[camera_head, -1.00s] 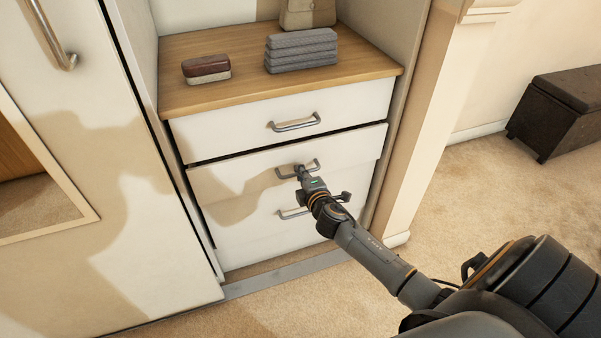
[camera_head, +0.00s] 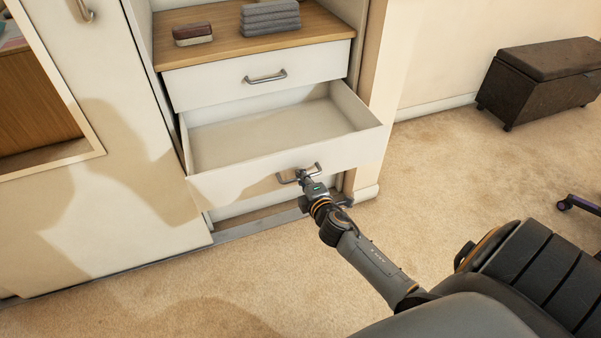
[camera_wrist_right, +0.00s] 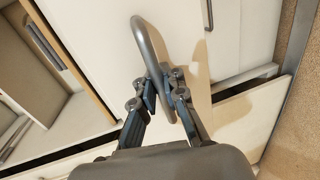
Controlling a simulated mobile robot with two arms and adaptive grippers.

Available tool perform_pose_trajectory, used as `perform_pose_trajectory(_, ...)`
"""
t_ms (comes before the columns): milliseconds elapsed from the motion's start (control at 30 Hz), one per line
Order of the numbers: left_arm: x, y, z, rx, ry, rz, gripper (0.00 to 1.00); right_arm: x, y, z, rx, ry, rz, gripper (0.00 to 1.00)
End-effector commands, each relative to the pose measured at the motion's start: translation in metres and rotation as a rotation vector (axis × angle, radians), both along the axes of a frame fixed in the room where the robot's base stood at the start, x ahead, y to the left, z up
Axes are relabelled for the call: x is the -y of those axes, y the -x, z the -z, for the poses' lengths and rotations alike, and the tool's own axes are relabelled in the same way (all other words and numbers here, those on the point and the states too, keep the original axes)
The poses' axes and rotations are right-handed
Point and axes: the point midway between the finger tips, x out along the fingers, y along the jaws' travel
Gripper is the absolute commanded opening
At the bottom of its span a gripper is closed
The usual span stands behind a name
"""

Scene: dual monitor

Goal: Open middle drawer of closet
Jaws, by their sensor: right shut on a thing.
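The closet's middle drawer (camera_head: 230,184) stands pulled out, and its pale inside shows empty in the head view. My right gripper (camera_head: 303,178) is shut on the middle drawer's handle (camera_head: 286,180), a grey metal bar on the drawer front. In the right wrist view, the handle (camera_wrist_right: 148,48) runs between the two fingers of the right gripper (camera_wrist_right: 165,98). The top drawer (camera_head: 210,86) above is closed. The bottom drawer (camera_head: 235,208) is mostly hidden beneath the middle one. My left gripper is not in view.
Folded grey towels (camera_head: 270,20) and a small brown-and-white item (camera_head: 192,34) lie on the wooden closet top (camera_head: 228,44). A white door (camera_head: 95,120) stands at left. A dark ottoman (camera_head: 540,80) stands at right. Carpet (camera_head: 440,160) between is clear.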

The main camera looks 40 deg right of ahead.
Motion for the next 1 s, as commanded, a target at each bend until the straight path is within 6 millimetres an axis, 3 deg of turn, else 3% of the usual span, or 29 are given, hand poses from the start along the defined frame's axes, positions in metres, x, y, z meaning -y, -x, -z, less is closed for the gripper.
perform_pose_trajectory(567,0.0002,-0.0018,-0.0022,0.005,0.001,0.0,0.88,-0.001,0.0049,-0.0024,0.005,0.001,0.0,0.0)
perform_pose_trajectory(600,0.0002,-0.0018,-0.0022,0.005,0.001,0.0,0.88,-0.001,0.0049,-0.0024,0.005,0.001,0.0,0.16)
perform_pose_trajectory(700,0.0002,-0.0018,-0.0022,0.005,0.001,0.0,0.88,-0.001,0.005,-0.0021,0.004,0.001,0.0,0.33)
perform_pose_trajectory(1000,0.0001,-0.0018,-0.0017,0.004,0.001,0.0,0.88,-0.0014,0.0064,-0.0012,0.002,0.0,0.0,0.33)
